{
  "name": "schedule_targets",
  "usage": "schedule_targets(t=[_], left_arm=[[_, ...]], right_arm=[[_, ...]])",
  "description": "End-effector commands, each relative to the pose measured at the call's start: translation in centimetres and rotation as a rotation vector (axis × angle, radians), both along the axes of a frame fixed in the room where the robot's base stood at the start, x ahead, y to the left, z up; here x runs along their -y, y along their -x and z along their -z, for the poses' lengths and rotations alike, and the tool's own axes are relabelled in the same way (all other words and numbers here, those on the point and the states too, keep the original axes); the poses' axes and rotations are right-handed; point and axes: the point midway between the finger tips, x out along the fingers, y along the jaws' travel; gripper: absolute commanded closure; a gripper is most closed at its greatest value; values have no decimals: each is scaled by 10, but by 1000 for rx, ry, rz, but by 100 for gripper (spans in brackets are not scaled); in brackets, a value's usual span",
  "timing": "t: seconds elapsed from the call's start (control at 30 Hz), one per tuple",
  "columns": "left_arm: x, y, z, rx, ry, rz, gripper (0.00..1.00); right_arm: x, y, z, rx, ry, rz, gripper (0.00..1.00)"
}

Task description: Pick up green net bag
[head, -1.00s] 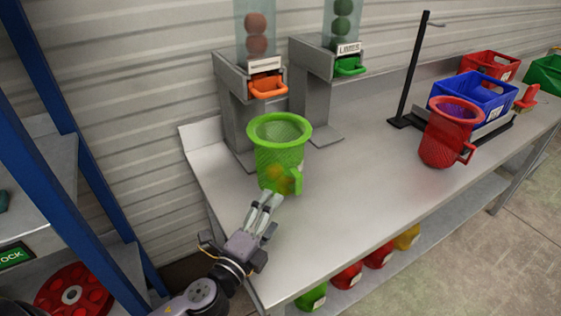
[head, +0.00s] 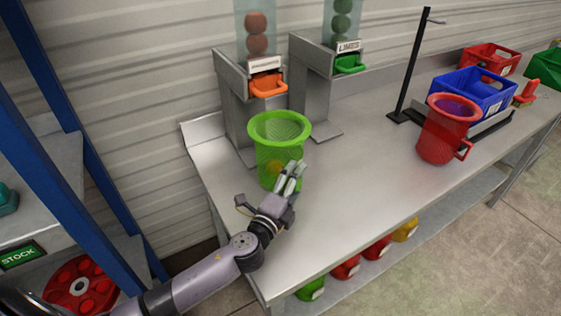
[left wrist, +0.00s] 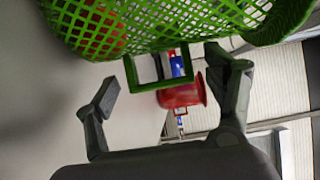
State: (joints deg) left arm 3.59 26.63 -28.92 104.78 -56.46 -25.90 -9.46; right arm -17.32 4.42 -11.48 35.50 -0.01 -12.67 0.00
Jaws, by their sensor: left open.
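The green net bag (head: 268,152) stands upright on the metal table, with a wide green rim and orange-yellow fruit showing through its mesh. In the left wrist view the net (left wrist: 165,22) fills the top, and its square green handle (left wrist: 188,72) hangs between my fingers. My left gripper (head: 290,178) is at the bag's near right side, in front of the handle in the head view. In the left wrist view its fingers (left wrist: 168,80) are apart on either side of the handle, with gaps. My right gripper is not in view.
A fruit dispenser with an orange handle (head: 268,85) stands behind the bag, beside one labelled LIMES (head: 348,46). A red net bag (head: 440,138), a blue crate (head: 470,92) and a black pole (head: 410,75) are at right. The table's middle (head: 355,165) is clear.

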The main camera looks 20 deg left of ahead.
Motion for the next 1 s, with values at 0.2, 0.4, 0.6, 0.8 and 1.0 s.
schedule_targets(t=[0.2,0.4,0.6,0.8,1.0], left_arm=[[0,1,0,0,0,0,30],[0,1,0,0,0,0,43],[0,1,0,0,0,0,57],[0,1,0,0,0,0,70],[0,1,0,1,-1,0,74]], right_arm=[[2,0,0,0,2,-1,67],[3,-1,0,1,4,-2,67],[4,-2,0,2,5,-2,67],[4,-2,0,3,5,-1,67],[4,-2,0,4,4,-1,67]])
